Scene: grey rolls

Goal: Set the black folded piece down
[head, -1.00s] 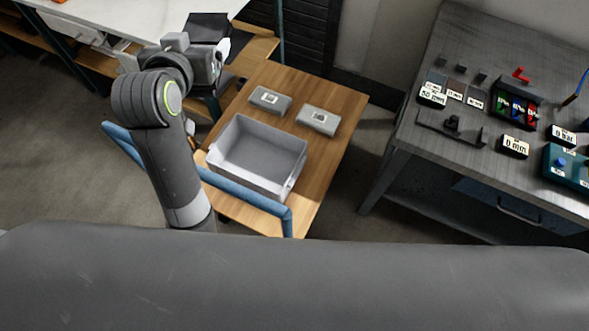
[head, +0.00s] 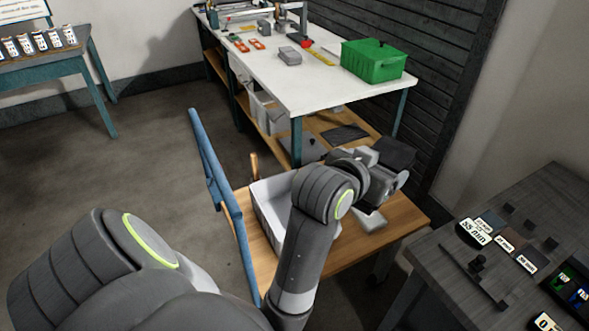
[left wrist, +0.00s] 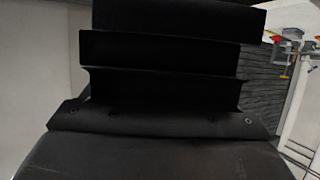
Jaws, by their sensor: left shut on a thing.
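My left gripper (head: 384,176) is shut on the black folded piece (head: 396,153) and holds it up above the far right part of a small wooden cart (head: 400,219). In the head view the piece is small, dark and partly hidden by the gripper. In the left wrist view the black folded piece (left wrist: 165,55) fills the middle, with stepped flat faces and a lower flange with small holes. The fingertips are hard to make out. My right gripper is not in view.
The cart carries a grey bin (head: 268,207) and a pale grey block (head: 371,221), and has a blue handle (head: 216,172). A white-topped table (head: 318,88) with a green crate (head: 374,62) stands behind. A grey bench (head: 530,215) stands at the right.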

